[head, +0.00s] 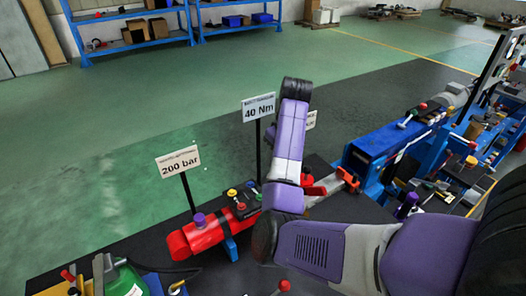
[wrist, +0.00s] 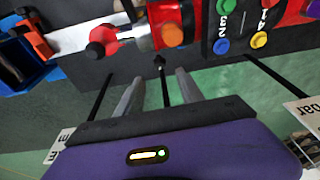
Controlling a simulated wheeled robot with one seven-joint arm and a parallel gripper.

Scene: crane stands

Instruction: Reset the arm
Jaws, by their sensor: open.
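My arm (head: 292,130) is purple and white. In the head view it comes in from the lower right, bends, and rises across the middle in front of the stands. My gripper (wrist: 158,82) shows in the wrist view as two grey fingers on a dark bar and purple body. The fingers are apart with nothing held between them. A thin dark post and dark stand surface show beyond them. I cannot make out the gripper in the head view, where the arm hides part of the stands.
A red unit (head: 205,236) sits at lower left by a "200 bar" sign (head: 178,162). A "40 Nm" sign (head: 258,107) stands behind my arm. A blue unit (head: 385,140) is at right. A red ball knob (wrist: 103,35) is near the gripper.

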